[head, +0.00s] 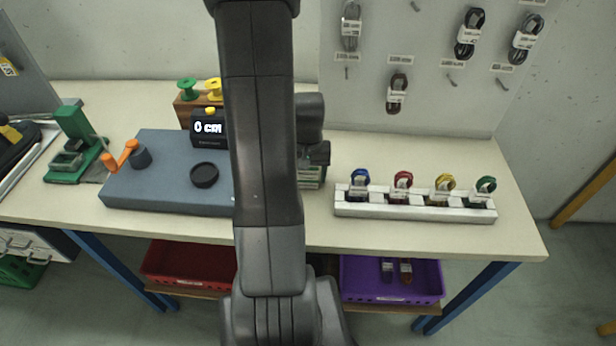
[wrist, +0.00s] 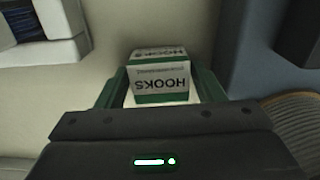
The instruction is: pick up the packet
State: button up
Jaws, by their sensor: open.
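The packet (wrist: 160,88) is a small white and green box printed "HOOKS", seen in the wrist view between the two green fingers of my gripper (wrist: 160,94). The fingers are open, one on each side of it; I cannot tell whether either touches it. In the head view, part of the packet (head: 309,177) shows on the table just right of my arm, below the dark gripper body. The arm hides the rest of it and the fingers there.
A white rack (head: 415,210) with several coloured cable coils stands to the right of the packet. A blue-grey measuring unit (head: 165,180) with an orange crank is to the left. A pegboard (head: 425,75) rises behind. The table's front right is clear.

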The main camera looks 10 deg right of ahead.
jog(key=shift+f, duration=0.1)
jog(key=c, duration=0.8)
